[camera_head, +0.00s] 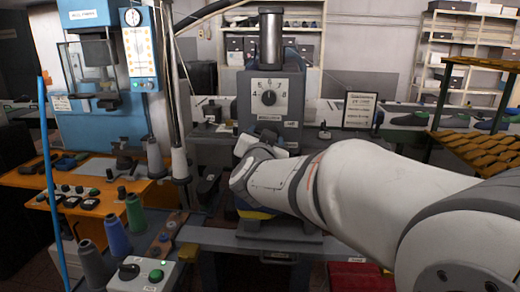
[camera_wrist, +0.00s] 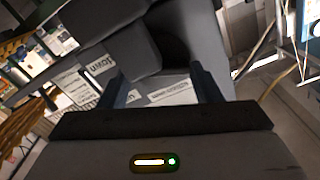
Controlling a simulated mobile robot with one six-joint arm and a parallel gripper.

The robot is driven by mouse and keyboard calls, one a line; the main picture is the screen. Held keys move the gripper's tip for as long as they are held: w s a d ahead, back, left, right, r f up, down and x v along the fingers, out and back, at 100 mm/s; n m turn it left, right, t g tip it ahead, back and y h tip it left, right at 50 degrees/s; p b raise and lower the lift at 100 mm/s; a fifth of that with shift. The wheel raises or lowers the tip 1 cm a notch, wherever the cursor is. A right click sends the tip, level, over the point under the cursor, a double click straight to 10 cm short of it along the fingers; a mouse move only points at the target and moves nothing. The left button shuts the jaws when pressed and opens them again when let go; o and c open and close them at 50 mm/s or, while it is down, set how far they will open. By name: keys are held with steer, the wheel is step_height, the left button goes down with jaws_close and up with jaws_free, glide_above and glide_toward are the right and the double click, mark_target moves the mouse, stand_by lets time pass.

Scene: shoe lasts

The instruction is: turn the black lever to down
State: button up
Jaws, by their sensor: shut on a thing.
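The black lever (camera_wrist: 132,48) shows in the wrist view as a dark block reaching between my fingers, in front of a grey machine body. My gripper (camera_wrist: 160,82) is shut on it. White labels lie behind the fingers, and one at the left reads "down" (camera_wrist: 100,63). In the head view, my white arm covers the lever and the fingertips at the front of the grey machine (camera_head: 268,102). The lever's exact angle cannot be told.
The grey machine carries a numbered dial (camera_head: 269,97) above my wrist. A blue machine (camera_head: 100,115) stands at the left over an orange bench. Thread spools (camera_head: 116,233) and a small control box (camera_head: 143,275) stand at the front left. A framed sign (camera_head: 359,110) stands behind my arm.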

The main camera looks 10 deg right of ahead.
steer(key=shift+f+m+b, duration=0.1)
steer(key=shift+m+b, duration=0.75)
steer(key=shift+m, duration=0.35)
steer(key=o, duration=1)
steer(key=v, duration=0.8)
steer(key=shift+w, duration=0.1)
